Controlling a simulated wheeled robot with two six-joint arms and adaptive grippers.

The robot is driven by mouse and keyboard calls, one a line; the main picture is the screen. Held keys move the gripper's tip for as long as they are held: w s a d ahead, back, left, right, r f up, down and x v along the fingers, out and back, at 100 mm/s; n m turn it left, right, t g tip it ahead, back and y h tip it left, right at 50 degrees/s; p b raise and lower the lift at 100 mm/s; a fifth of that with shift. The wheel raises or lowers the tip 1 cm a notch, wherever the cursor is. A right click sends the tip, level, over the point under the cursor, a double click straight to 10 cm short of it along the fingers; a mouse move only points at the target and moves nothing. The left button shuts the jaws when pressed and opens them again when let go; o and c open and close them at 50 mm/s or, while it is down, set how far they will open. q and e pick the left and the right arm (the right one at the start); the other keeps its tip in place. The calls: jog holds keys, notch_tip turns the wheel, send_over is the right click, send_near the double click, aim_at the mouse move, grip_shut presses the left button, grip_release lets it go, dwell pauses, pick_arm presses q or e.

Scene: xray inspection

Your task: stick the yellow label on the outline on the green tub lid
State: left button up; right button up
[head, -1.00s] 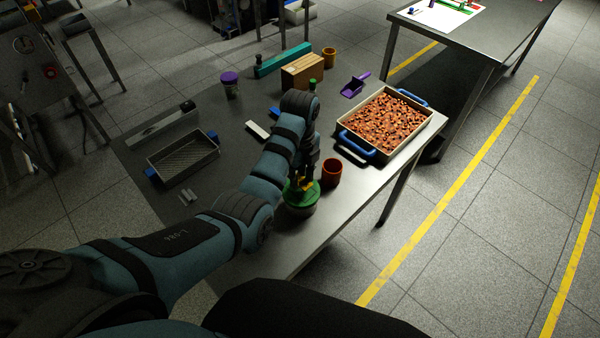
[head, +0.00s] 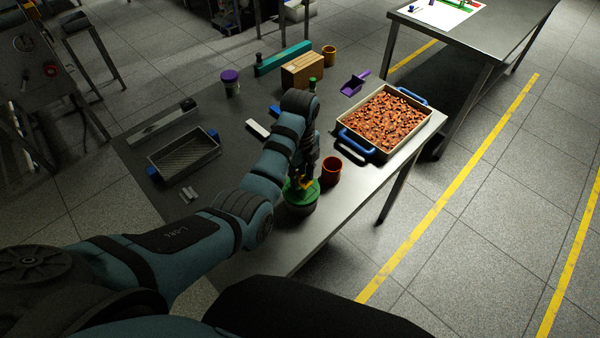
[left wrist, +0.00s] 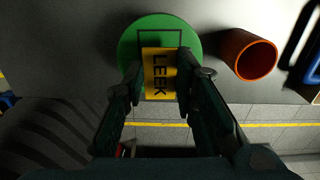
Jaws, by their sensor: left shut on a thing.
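The green tub lid (head: 310,195) is near the table's front edge, under my left gripper (head: 303,183). In the left wrist view the round lid (left wrist: 128,42) carries a dark rectangular outline (left wrist: 160,30). The yellow label (left wrist: 158,72), printed LEEK, is between the fingertips of my left gripper (left wrist: 161,76), which is shut on it. The label overlaps the near part of the outline and extends past the lid's near rim. The outline's far end shows bare green. Whether the label touches the lid I cannot tell. My right gripper is not in view.
An orange-brown cup (head: 331,171) stands close to the right of the tub. A blue-handled tray of brown pieces (head: 346,133) is farther right. The table's front edge is close to the tub.

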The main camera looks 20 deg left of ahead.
aim_at(300, 178)
pick_arm(q)
jog(key=shift+f+b, duration=0.45)
jog(key=shift+f, duration=0.7)
jog(key=shift+r+p, duration=0.1)
jog(key=shift+p, duration=0.35)
jog(key=shift+f, duration=0.45)
jog(key=shift+f, duration=0.15)
